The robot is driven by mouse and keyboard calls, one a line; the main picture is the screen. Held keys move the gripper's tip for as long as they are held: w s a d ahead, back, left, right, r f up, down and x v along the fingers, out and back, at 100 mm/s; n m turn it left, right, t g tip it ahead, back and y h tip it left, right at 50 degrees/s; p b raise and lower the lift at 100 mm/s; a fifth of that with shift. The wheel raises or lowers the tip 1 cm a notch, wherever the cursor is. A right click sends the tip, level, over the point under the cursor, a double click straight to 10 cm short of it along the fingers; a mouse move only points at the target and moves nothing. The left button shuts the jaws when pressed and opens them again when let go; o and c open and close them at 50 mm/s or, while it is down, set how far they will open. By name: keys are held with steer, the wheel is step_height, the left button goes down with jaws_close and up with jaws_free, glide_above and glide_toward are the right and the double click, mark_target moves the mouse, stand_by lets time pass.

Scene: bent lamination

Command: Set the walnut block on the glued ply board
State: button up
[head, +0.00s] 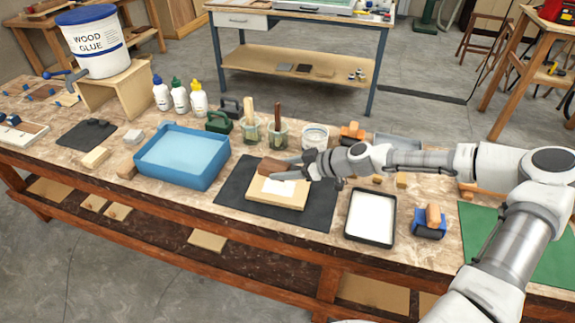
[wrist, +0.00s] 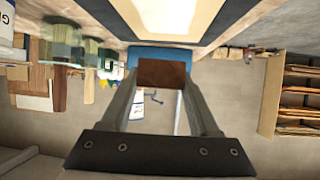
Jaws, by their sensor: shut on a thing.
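The walnut block (head: 275,166) is a dark brown block held in the fingertips of my gripper (head: 297,163). It also shows between the two fingers in the wrist view (wrist: 162,73). The ply board (head: 294,203) is a light tan square with a white glue patch (head: 271,186) on its top. It lies on a dark mat (head: 233,190). In the head view the block overlaps the board's far left edge. I cannot tell whether it touches the board or hangs above it. My gripper comes in from the right and hides part of the far side.
A blue tub (head: 182,157) stands left of the mat, and a black tray of white liquid (head: 371,216) stands to the right. Behind are brush jars (head: 277,133) and a white tub (head: 315,136). A blue tool with a wooden handle (head: 430,222) sits farther right.

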mark_target(289, 189)
steer(key=shift+s+d+r+n+g, duration=0.1)
steer(key=shift+d+r+n+g, duration=0.4)
steer(key=shift+r+n+g, duration=0.3)
steer(key=shift+f+b, duration=1.35)
steer(key=shift+f, duration=1.3)
steer(key=shift+f+b, duration=0.65)
steer(key=shift+s+d+r, duration=0.1)
steer(key=shift+f+b, duration=0.2)
steer(key=shift+b, duration=0.6)
steer(key=o, duration=1.5)
steer(key=shift+r, duration=0.1)
